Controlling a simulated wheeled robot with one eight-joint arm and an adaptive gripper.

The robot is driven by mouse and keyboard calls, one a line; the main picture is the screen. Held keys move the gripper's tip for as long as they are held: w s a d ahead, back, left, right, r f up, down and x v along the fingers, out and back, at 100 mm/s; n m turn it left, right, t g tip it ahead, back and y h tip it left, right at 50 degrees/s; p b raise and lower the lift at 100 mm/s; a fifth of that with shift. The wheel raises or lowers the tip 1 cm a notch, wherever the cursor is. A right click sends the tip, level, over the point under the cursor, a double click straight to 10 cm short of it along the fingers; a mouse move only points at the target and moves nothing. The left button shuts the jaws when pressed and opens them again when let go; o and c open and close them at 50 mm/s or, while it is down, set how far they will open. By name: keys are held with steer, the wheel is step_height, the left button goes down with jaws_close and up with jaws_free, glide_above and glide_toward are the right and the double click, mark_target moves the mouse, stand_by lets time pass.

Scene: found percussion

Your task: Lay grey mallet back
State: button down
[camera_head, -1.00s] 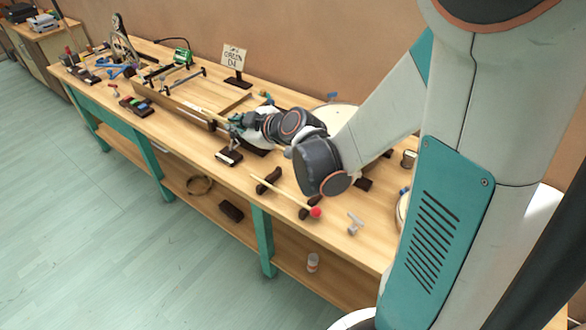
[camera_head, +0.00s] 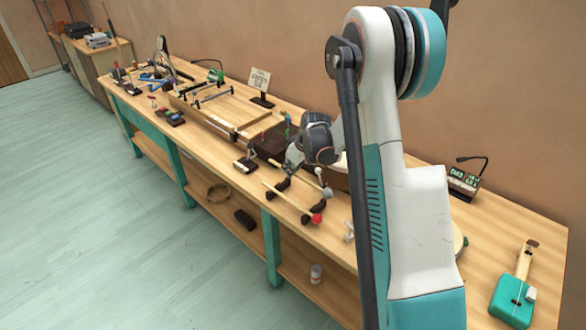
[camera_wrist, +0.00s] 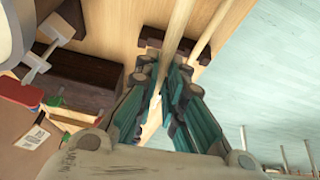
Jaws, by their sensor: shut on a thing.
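The grey mallet has a grey head (camera_head: 327,192) and a pale wooden stick. My gripper (camera_head: 293,160) is shut on its stick, which passes between the teal fingers (camera_wrist: 167,72) in the wrist view (camera_wrist: 180,38). The dark brown notched rest has a left block (camera_head: 283,184) and a right block (camera_head: 307,216); one block shows behind my fingertips in the wrist view (camera_wrist: 195,49). The held stick passes over that block; I cannot tell whether it touches. A red-headed mallet (camera_head: 316,218) lies across the rest in front, roughly parallel to the grey one.
A dark brown box (camera_head: 270,140) stands behind my gripper. A small stand (camera_head: 245,163) is left of the rest, and a small pale object (camera_head: 349,232) is right of it. The bench's front edge (camera_head: 235,190) runs close by.

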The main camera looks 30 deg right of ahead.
steer(key=shift+d+f, duration=0.35)
steer(key=shift+d, duration=0.15)
steer(key=shift+f+b, duration=2.6)
steer(key=shift+f, duration=0.6)
steer(key=shift+f+b, duration=0.3)
steer(key=c, duration=1.6)
jaws_free()
steer(key=shift+r, duration=0.1)
